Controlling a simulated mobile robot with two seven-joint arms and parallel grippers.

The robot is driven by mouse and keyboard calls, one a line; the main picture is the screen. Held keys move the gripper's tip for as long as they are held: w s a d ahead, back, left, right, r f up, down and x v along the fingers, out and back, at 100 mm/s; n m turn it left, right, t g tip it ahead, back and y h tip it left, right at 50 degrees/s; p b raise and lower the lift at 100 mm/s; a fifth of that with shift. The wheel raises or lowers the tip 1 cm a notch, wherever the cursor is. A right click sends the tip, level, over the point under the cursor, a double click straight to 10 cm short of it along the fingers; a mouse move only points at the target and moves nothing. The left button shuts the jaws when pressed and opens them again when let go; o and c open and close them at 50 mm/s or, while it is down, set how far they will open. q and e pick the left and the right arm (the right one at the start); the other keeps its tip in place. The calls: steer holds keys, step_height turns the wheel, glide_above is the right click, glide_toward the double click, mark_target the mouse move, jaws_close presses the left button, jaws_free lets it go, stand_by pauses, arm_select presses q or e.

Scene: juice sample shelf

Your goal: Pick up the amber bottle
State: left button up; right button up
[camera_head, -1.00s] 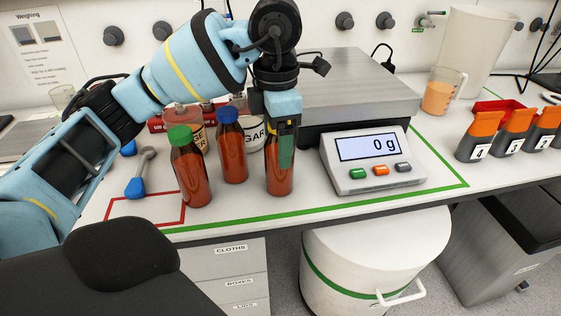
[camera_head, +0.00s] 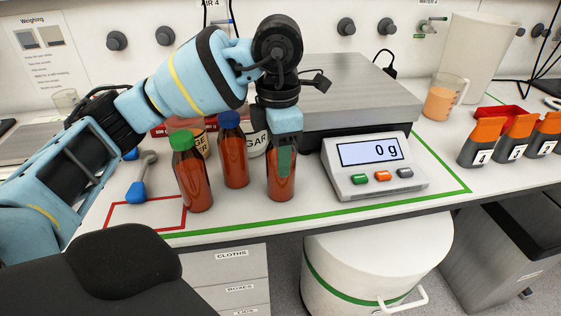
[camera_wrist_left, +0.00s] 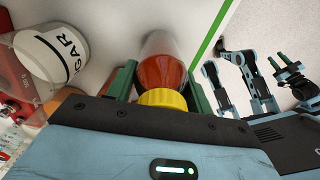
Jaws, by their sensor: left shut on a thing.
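Three amber bottles stand in the head view: a green-capped one (camera_head: 194,180), a blue-capped one (camera_head: 234,165) and the rightmost one (camera_head: 281,188). My left gripper (camera_head: 285,155) is over the rightmost bottle, pointing down and shut on its upper part. In the left wrist view that bottle (camera_wrist_left: 163,68) has a yellow cap (camera_wrist_left: 163,100) and sits between the green fingers. It is upright, at the bench surface; I cannot tell whether it is lifted. My right gripper (camera_wrist_left: 281,61) shows small in the left wrist view, empty, its green fingers apart.
A scale display (camera_head: 373,165) reading 0 g is close to the right of the held bottle, with the steel platform (camera_head: 350,90) behind. A sugar tub (camera_head: 257,142) stands behind the bottles. Orange-topped containers (camera_head: 515,135) and a beaker (camera_head: 444,97) are further right.

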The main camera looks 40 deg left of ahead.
arm_select(q)
steer(key=shift+r, duration=0.15)
steer(key=s+d+r, duration=0.4)
steer(key=s+d, duration=0.6)
steer(key=d, duration=0.2)
steer(key=shift+s+r+p, duration=0.35)
steer(key=shift+r+p, duration=0.05)
